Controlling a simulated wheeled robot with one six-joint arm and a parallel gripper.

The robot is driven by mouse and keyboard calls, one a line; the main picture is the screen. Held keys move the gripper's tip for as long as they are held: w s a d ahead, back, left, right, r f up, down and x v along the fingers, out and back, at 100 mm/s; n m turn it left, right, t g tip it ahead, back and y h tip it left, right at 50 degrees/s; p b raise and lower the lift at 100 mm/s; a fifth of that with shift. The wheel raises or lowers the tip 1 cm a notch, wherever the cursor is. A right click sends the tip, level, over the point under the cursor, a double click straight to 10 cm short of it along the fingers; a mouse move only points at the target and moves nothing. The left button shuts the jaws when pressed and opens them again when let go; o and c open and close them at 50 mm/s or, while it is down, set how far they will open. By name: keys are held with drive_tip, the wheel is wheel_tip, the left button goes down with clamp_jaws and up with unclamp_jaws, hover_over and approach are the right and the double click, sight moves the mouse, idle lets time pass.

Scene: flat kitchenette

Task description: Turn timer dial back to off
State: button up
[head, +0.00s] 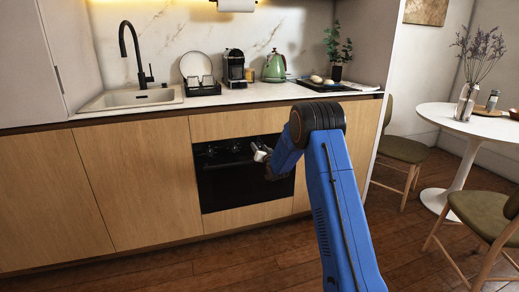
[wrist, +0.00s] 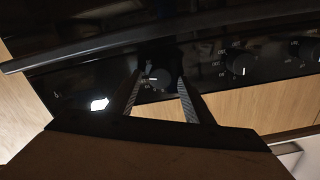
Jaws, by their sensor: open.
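The black built-in oven (head: 232,190) has a control strip with dark round dials along its top. In the wrist view, one dial (wrist: 160,78) with a small white pointer mark sits between the fingertips of my gripper (wrist: 159,88). The fingers are open, one on each side of this dial; I cannot tell whether they touch it. A second dial (wrist: 243,65), ringed by white markings, is to the right. Part of another dial (wrist: 307,50) shows at the right edge. Which dial is the timer cannot be read. In the head view my gripper (head: 259,151) is at the oven's upper front.
The oven handle (wrist: 120,39) runs close by across the wrist view. A small white lit patch (wrist: 99,103) is on the panel left of the fingers. The worktop (head: 215,100) is above the oven. A round table (head: 470,120) and chairs stand right.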

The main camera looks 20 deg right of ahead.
drive_tip(key=c, duration=1)
drive_tip(key=shift+c, duration=0.2)
drive_tip(key=shift+n, duration=0.3)
drive_tip(key=n, duration=0.3)
drive_tip(key=shift+n, duration=0.3)
drive_tip(key=n, duration=0.4)
drive_tip(key=shift+a, duration=0.15)
drive_tip(key=n, duration=0.6)
drive_tip(key=shift+a+f+n, duration=0.1)
drive_tip(key=shift+n, duration=0.3)
drive_tip(key=n, duration=0.6)
drive_tip(key=shift+f+n, duration=0.1)
drive_tip(key=shift+n, duration=0.3)
